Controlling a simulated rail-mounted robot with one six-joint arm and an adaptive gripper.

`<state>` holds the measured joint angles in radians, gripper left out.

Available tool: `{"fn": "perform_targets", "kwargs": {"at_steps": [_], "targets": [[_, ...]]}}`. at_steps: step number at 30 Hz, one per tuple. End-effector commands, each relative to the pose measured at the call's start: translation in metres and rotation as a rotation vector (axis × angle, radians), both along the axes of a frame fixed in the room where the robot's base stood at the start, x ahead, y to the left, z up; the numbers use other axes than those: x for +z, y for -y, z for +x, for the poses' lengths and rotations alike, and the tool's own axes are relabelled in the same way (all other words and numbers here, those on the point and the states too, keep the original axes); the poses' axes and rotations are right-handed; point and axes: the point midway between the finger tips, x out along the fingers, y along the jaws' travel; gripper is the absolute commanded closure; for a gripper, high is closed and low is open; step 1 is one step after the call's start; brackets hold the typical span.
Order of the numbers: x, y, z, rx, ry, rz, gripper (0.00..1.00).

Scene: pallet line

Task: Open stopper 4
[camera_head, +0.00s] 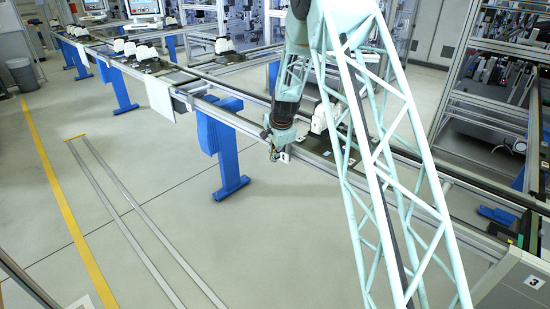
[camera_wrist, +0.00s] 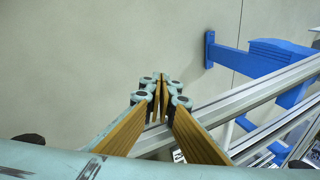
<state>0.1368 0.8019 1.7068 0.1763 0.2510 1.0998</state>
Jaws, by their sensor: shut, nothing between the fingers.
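My gripper (camera_head: 273,152) hangs at the front edge of the conveyor rail, close to a small white plate (camera_head: 286,155). In the wrist view my gripper (camera_wrist: 163,80) has its fingertips together with nothing between them, over the conveyor's aluminium rail (camera_wrist: 262,97). A small dark-and-white label (camera_wrist: 178,156) shows partly below the fingers in the wrist view. I cannot read a number 4 on any part, so I cannot tell which piece is stopper 4.
The long conveyor (camera_head: 235,119) stands on blue legs (camera_head: 221,155). White pallet fixtures (camera_head: 146,52) sit on its far stretch. A cabinet marked 3 (camera_head: 520,285) stands at the lower right. The floor in front of the conveyor is open, with metal floor rails (camera_head: 135,205).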

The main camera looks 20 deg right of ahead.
Motion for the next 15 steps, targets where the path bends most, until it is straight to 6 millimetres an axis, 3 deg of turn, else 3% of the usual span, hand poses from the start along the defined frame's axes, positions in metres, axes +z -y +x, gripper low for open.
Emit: {"fn": "perform_targets", "kwargs": {"at_steps": [15], "targets": [[0.025, -0.042, -0.048, 0.002, -0.001, 0.0, 1.0]]}}
